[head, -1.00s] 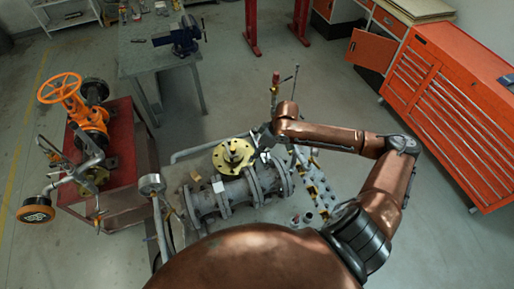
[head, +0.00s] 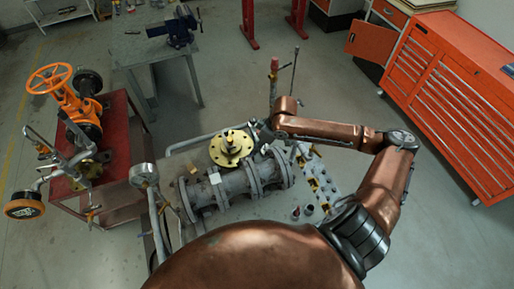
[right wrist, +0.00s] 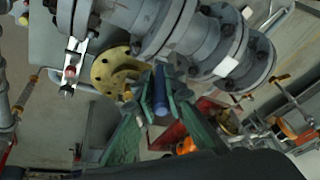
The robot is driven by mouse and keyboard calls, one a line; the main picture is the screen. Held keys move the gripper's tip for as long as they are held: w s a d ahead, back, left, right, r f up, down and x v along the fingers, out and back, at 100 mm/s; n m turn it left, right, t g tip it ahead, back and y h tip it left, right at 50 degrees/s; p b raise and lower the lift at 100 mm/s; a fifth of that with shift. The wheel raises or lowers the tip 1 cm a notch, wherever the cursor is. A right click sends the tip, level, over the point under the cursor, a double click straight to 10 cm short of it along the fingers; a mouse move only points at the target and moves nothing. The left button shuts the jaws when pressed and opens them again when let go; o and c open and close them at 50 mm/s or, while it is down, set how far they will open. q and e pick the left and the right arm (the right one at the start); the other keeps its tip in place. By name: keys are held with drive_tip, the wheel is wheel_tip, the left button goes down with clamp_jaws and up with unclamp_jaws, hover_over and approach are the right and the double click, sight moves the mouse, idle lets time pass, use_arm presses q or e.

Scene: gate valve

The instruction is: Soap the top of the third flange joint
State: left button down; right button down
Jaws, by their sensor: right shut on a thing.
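A grey flanged pipe run (head: 235,186) lies across the bench, with several bolted flange pairs along it. Its flanges also fill the top of the right wrist view (right wrist: 205,45). I cannot tell which joint counts as the third. My right gripper (head: 259,133) is at the far side of the run's right end, beside the yellow flange. In the right wrist view, my right gripper (right wrist: 160,92) is shut on a blue rod-like tool (right wrist: 161,103). The tool's tip is hard to make out, and I cannot tell whether it touches anything. My left gripper is not in view.
A yellow round flange (head: 231,147) lies behind the run. A gauge (head: 144,175) stands at the bench's left. A perforated block (head: 318,180) is at the right. A red cart (head: 120,150) with an orange valve stands left.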

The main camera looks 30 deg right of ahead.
drive_tip(key=shift+f, duration=1.1)
idle(0.5)
drive_tip(key=shift+s+a+p, duration=0.8)
drive_tip(key=shift+s+p, duration=2.4)
drive_tip(key=shift+p, duration=0.05)
drive_tip(key=w, duration=0.2)
drive_tip(key=w+d, duration=0.1)
drive_tip(key=w, duration=0.3)
drive_tip(key=shift+w+d+r, duration=0.2)
drive_tip(key=shift+d, duration=0.05)
drive_tip(key=shift+r, duration=0.1)
